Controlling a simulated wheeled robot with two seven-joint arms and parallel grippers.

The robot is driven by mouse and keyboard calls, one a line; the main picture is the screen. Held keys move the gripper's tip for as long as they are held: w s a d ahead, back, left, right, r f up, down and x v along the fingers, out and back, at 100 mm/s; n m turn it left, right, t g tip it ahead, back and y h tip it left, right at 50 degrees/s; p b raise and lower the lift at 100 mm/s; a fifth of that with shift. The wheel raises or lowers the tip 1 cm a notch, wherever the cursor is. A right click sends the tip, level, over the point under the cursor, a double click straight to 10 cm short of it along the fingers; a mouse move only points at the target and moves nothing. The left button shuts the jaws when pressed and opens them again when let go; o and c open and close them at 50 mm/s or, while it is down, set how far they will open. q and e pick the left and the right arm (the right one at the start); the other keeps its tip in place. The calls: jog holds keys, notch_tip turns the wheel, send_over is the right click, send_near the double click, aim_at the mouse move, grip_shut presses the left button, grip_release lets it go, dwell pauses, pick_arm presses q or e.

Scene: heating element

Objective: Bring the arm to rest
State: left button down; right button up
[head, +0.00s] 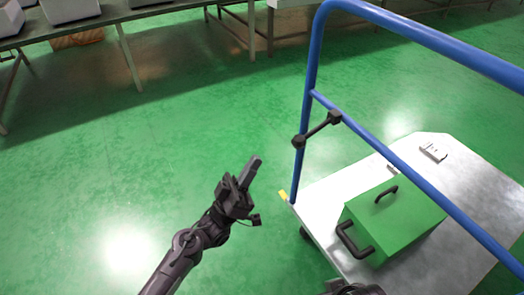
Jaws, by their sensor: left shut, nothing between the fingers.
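My left arm comes in from the bottom left and reaches up over the green floor. Its gripper (254,165) is shut and empty, with the fingers together and pointing up and slightly right. It is in open space left of the cart and touches nothing. My right gripper does not show; only a small dark part is visible at the bottom edge, and I cannot tell what it is.
A cart with a grey platform (325,193) and a blue tube handle (312,70) stands at the right. On it are a green box (405,228) with black handles and a small metal part (433,152). A table (110,14) with bins stands far left. Floor between is clear.

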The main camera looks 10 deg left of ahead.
pick_arm(q)
jog(key=shift+s+a+f, duration=0.1)
jog(key=shift+a+f, duration=0.05)
jog(key=shift+f, duration=0.1)
dwell(0.4)
